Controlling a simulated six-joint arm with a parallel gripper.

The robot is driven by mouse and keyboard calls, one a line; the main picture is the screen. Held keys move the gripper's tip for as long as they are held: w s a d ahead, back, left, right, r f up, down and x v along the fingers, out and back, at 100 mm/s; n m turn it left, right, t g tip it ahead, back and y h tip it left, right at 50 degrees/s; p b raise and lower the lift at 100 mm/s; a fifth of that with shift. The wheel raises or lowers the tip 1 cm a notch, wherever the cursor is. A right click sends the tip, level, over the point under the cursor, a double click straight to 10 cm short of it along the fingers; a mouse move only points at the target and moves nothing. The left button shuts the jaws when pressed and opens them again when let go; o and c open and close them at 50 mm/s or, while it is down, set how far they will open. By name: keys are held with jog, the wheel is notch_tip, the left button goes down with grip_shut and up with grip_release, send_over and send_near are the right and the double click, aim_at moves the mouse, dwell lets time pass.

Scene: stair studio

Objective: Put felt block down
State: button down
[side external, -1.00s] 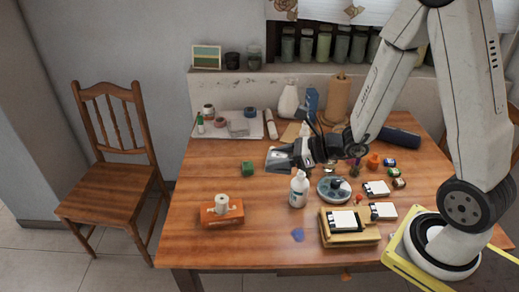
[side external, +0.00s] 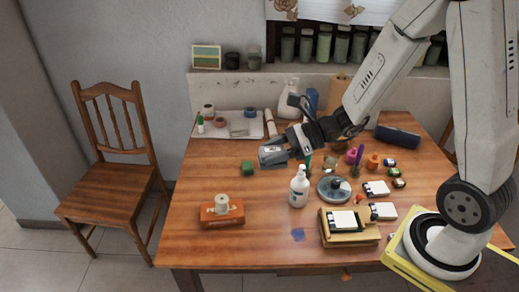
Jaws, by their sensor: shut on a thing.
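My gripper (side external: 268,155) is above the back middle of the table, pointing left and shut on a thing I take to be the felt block. The jaws hide most of that block, so its shape and colour are not clear. The gripper appears raised above the tabletop, but the exact gap cannot be told from this view.
A white bottle (side external: 299,188) stands upright in front of the gripper. A round dish (side external: 333,190) and small jars are to its right. A tray (side external: 208,131) with rolls lies behind. The tabletop's left part (side external: 205,175) is clear.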

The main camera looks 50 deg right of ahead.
jog(key=s+a+f+n+g, duration=0.1)
jog(key=s+f+n+g, duration=0.2)
jog(key=n+g, duration=0.55)
jog(key=s+a+f+n+g, duration=0.1)
jog(key=s+f+n+g, duration=0.1)
jog(key=n+g, duration=0.6)
jog(key=d+f+n+g+h, duration=0.2)
jog(key=d+n+g+h, duration=0.3)
jog(key=d+n+h, duration=0.45)
jog(key=w+d+r+n+t+h, duration=0.4)
jog(key=w+d+n+t+h, duration=0.25)
jog(key=w+n, duration=0.25)
jog(key=w+d+r+n+t+h, duration=0.3)
jog(key=w+d+n+t+h, duration=0.2)
jog(key=w+n+t+h, duration=0.35)
jog(key=shift+g+y, duration=0.25)
jog(key=shift+g, duration=0.6)
jog(key=f, duration=0.7)
jog(key=w+f, duration=0.1)
jog(key=f, duration=1.5)
jog(key=shift+w+f, duration=0.15)
jog(key=shift+f, duration=0.05)
